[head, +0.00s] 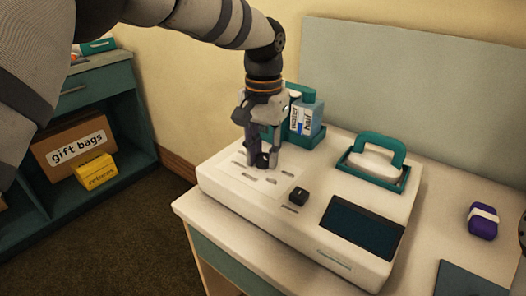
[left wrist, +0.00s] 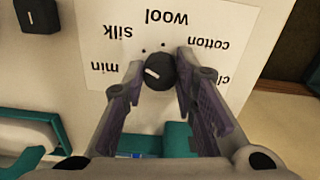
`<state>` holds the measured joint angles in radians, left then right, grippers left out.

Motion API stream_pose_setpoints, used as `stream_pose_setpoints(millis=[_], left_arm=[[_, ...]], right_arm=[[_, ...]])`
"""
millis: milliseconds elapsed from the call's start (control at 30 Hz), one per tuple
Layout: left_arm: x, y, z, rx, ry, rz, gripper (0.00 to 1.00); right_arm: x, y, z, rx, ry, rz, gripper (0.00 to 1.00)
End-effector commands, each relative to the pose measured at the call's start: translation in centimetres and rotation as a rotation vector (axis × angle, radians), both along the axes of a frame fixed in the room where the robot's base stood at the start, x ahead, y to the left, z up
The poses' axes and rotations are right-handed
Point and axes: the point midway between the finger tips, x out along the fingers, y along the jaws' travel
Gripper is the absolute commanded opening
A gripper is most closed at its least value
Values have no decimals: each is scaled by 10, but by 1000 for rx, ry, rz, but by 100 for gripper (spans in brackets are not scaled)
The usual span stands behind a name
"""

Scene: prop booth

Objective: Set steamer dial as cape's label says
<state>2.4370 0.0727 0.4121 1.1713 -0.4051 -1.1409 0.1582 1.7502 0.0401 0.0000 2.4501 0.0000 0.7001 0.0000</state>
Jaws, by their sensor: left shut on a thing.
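The steamer (head: 225,180) is a white unit on a pale table. Its dial (left wrist: 158,72) is a round black knob with a white mark pointing left, roughly toward "min", in the left wrist view. Printed around it, upside down, are "min", "silk", "wool", "cotton" and a cut-off word starting "cl". My left gripper (head: 262,160) points down at the panel, its fingers (left wrist: 160,85) shut on the dial from both sides. In the head view the gripper hides the dial. I cannot identify a cape or read its label; a folded purple bundle (head: 482,222) with a pale band lies at the right.
A black square knob (head: 298,196) and a dark panel (head: 362,228) are on the unit. A teal-handled piece (head: 377,150) rests in a teal holder. Bottles (head: 306,116) stand behind my gripper. A shelf at the left holds a "gift bags" box (head: 75,145).

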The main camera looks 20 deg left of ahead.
Motion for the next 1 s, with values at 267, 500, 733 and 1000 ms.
stream_pose_setpoints(millis=[267, 500, 733, 1000], left_arm=[[0, 1, 0, 1, -1, -260, 0], [0, 1, 0, 1, 0, -488, 0], [0, 0, 0, 0, 0, -707, 0], [1, 0, 0, 1, 0, -965, 0]], right_arm=[[2, 0, 2, 0, -7, 0, 40], [2, 0, 2, 0, -8, 0, 40], [2, 0, 2, 0, -7, 0, 40], [1, 0, 1, 0, -4, 0, 40]])
